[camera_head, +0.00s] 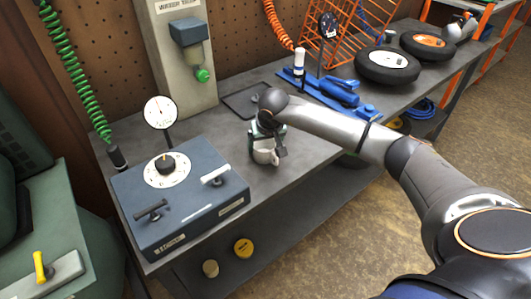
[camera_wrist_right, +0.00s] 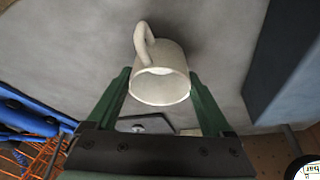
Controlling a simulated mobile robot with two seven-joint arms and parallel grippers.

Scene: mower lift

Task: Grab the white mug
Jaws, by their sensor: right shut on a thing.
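The white mug (camera_head: 264,157) is at the front middle of the grey workbench, partly hidden by my right gripper (camera_head: 267,148). In the right wrist view the mug (camera_wrist_right: 162,76) is between the two green fingers of my right gripper (camera_wrist_right: 160,100), with its handle pointing up in the picture. The right gripper is shut on the mug's body. From these views I cannot tell whether the mug's base touches the bench. My left gripper is not in view.
A blue-grey control box (camera_head: 180,205) with a dial and two handles stands to the left of the mug. A grey column (camera_head: 182,75) is behind. Blue tools (camera_head: 335,92) and black wheels (camera_head: 388,66) lie to the right. Bare bench (camera_head: 300,150) surrounds the mug.

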